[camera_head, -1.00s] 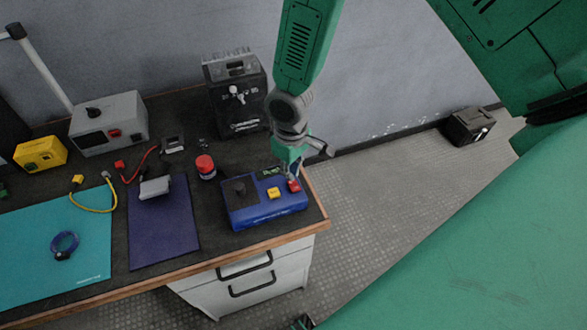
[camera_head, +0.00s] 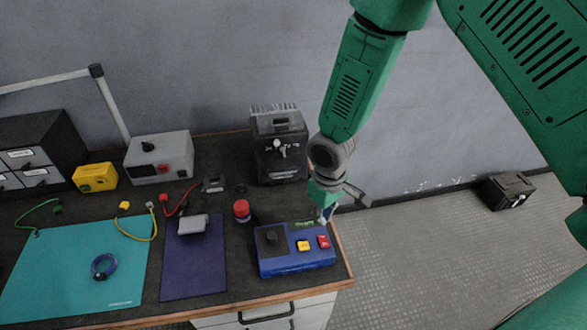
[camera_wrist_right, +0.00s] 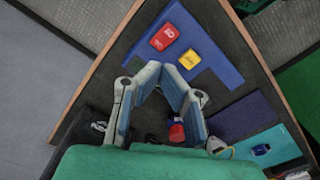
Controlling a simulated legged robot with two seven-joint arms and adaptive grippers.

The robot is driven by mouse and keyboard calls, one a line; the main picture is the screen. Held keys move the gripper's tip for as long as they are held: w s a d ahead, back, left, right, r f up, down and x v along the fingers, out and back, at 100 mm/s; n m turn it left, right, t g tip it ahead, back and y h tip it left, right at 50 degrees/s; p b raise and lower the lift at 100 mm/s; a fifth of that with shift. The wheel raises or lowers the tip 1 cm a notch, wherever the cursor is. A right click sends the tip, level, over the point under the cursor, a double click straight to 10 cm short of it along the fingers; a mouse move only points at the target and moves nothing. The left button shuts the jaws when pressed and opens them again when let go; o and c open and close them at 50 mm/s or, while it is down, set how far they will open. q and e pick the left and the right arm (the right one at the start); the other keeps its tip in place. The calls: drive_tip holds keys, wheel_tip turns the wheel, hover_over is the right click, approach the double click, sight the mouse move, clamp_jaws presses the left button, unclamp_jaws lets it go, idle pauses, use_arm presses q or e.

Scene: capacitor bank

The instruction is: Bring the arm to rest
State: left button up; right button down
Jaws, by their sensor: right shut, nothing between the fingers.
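My right arm comes down from the top in the head view. Its gripper (camera_head: 328,214) is shut and empty, just behind the blue control box, near its red button (camera_head: 323,241). My left gripper is not in view.
On the dark table (camera_head: 229,280) stand a black device (camera_head: 280,155), a red-capped jar (camera_head: 241,211), a grey box (camera_head: 160,158) and a yellow box (camera_head: 96,177). A teal mat (camera_head: 65,275) and purple mat (camera_head: 195,268) lie left. A black case (camera_head: 508,190) is on the floor.

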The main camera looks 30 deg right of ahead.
drive_tip(key=s+f+m+b, duration=0.1)
drive_tip(key=s+f+b, duration=0.2)
drive_tip(key=s+f, duration=0.4)
drive_tip(key=s+d+f+m+b, duration=0.1)
drive_tip(key=s+f+b, duration=0.3)
drive_tip(key=s+f, duration=0.4)
drive_tip(key=s, duration=0.7)
drive_tip(key=shift+s+d+m+t, duration=0.2)
drive_tip(key=shift+s+m+t, duration=0.1)
drive_tip(key=shift+s+m, duration=0.1)
